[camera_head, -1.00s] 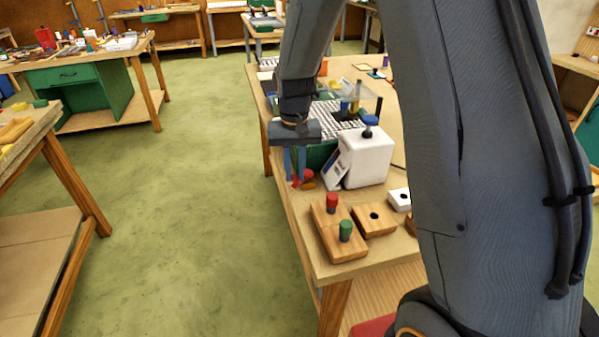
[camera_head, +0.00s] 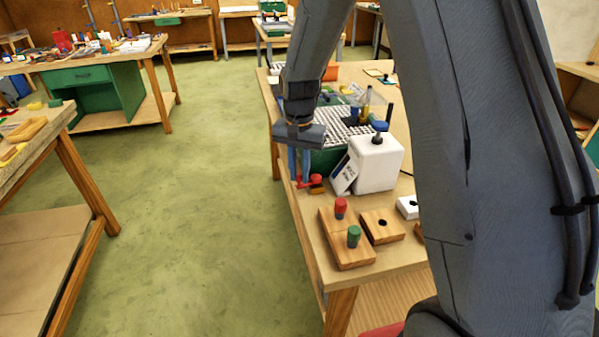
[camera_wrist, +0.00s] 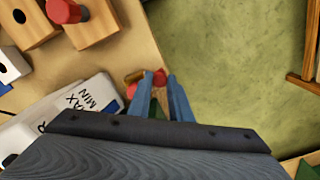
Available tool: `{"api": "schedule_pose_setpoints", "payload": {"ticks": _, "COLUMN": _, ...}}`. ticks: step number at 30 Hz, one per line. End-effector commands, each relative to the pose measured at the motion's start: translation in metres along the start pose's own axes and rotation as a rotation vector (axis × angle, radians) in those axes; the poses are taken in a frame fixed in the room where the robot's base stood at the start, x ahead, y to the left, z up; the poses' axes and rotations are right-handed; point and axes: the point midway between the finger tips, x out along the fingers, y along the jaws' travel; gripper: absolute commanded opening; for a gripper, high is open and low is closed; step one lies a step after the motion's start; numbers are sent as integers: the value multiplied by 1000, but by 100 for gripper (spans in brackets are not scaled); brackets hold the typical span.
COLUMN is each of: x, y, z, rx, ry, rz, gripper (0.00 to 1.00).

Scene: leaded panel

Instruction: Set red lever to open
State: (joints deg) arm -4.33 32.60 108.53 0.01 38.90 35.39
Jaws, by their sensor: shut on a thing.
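The red lever (camera_head: 307,184) is a small red part at the left edge of the workbench, beside a white box. My gripper (camera_head: 299,181) points down over it, its two blue fingers close together around part of the red lever. In the wrist view the red lever (camera_wrist: 158,78) shows between and beside the fingertips of my gripper (camera_wrist: 159,84), with a brass-coloured part next to it. The fingers hide some of the lever, and its exact angle is hard to tell.
The white box (camera_head: 377,165) with a blue-topped knob stands right of the lever, a labelled card leaning on it. Wooden blocks (camera_head: 352,262) with red and green pegs lie nearer. A green tray with a white grid sits behind. Open floor (camera_head: 190,230) lies left.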

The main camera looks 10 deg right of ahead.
Motion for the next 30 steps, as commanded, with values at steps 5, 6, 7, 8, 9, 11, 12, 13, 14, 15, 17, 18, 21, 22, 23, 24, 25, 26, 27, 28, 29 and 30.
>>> {"api": "schedule_pose_setpoints", "payload": {"ticks": 5, "x": -2, "y": -1, "z": -2, "rx": -1, "ry": 4, "rz": -3, "gripper": 20}}
{"api": "schedule_pose_setpoints", "payload": {"ticks": 6, "x": -2, "y": -1, "z": -2, "rx": -1, "ry": 4, "rz": -3, "gripper": 27}}
{"api": "schedule_pose_setpoints", "payload": {"ticks": 7, "x": -2, "y": -1, "z": -2, "rx": -1, "ry": 4, "rz": -2, "gripper": 32}}
{"api": "schedule_pose_setpoints", "payload": {"ticks": 8, "x": -2, "y": -1, "z": -1, "rx": -1, "ry": 3, "rz": -2, "gripper": 37}}
{"api": "schedule_pose_setpoints", "payload": {"ticks": 9, "x": -1, "y": 0, "z": -1, "rx": -1, "ry": 3, "rz": -2, "gripper": 37}}
{"api": "schedule_pose_setpoints", "payload": {"ticks": 11, "x": -1, "y": 0, "z": -1, "rx": -1, "ry": 2, "rz": -1, "gripper": 37}}
{"api": "schedule_pose_setpoints", "payload": {"ticks": 12, "x": -1, "y": 0, "z": -1, "rx": -1, "ry": 2, "rz": -1, "gripper": 37}}
{"api": "schedule_pose_setpoints", "payload": {"ticks": 13, "x": -1, "y": 0, "z": -1, "rx": -1, "ry": 2, "rz": -1, "gripper": 37}}
{"api": "schedule_pose_setpoints", "payload": {"ticks": 14, "x": -1, "y": 0, "z": -1, "rx": -1, "ry": 2, "rz": -1, "gripper": 37}}
{"api": "schedule_pose_setpoints", "payload": {"ticks": 15, "x": -1, "y": 0, "z": -1, "rx": -1, "ry": 2, "rz": -1, "gripper": 37}}
{"api": "schedule_pose_setpoints", "payload": {"ticks": 17, "x": -1, "y": 0, "z": -1, "rx": -1, "ry": 2, "rz": -1, "gripper": 37}}
{"api": "schedule_pose_setpoints", "payload": {"ticks": 18, "x": -3, "y": 0, "z": -1, "rx": -1, "ry": 2, "rz": -1, "gripper": 37}}
{"api": "schedule_pose_setpoints", "payload": {"ticks": 21, "x": -11, "y": -1, "z": -1, "rx": -1, "ry": 4, "rz": -2, "gripper": 37}}
{"api": "schedule_pose_setpoints", "payload": {"ticks": 22, "x": -14, "y": -1, "z": -2, "rx": -1, "ry": 4, "rz": -3, "gripper": 37}}
{"api": "schedule_pose_setpoints", "payload": {"ticks": 23, "x": -18, "y": -1, "z": -2, "rx": -1, "ry": 5, "rz": -3, "gripper": 37}}
{"api": "schedule_pose_setpoints", "payload": {"ticks": 24, "x": -24, "y": -1, "z": -2, "rx": -1, "ry": 5, "rz": -3, "gripper": 37}}
{"api": "schedule_pose_setpoints", "payload": {"ticks": 25, "x": -29, "y": -1, "z": -2, "rx": -1, "ry": 5, "rz": -3, "gripper": 37}}
{"api": "schedule_pose_setpoints", "payload": {"ticks": 26, "x": -34, "y": -1, "z": -2, "rx": -1, "ry": 6, "rz": -4, "gripper": 37}}
{"api": "schedule_pose_setpoints", "payload": {"ticks": 27, "x": -41, "y": -1, "z": -2, "rx": -1, "ry": 6, "rz": -4, "gripper": 37}}
{"api": "schedule_pose_setpoints", "payload": {"ticks": 28, "x": -45, "y": -1, "z": -2, "rx": -1, "ry": 6, "rz": -4, "gripper": 37}}
{"api": "schedule_pose_setpoints", "payload": {"ticks": 29, "x": -50, "y": -1, "z": -2, "rx": -1, "ry": 5, "rz": -3, "gripper": 37}}
{"api": "schedule_pose_setpoints", "payload": {"ticks": 30, "x": -56, "y": -1, "z": -2, "rx": -1, "ry": 5, "rz": -4, "gripper": 37}}
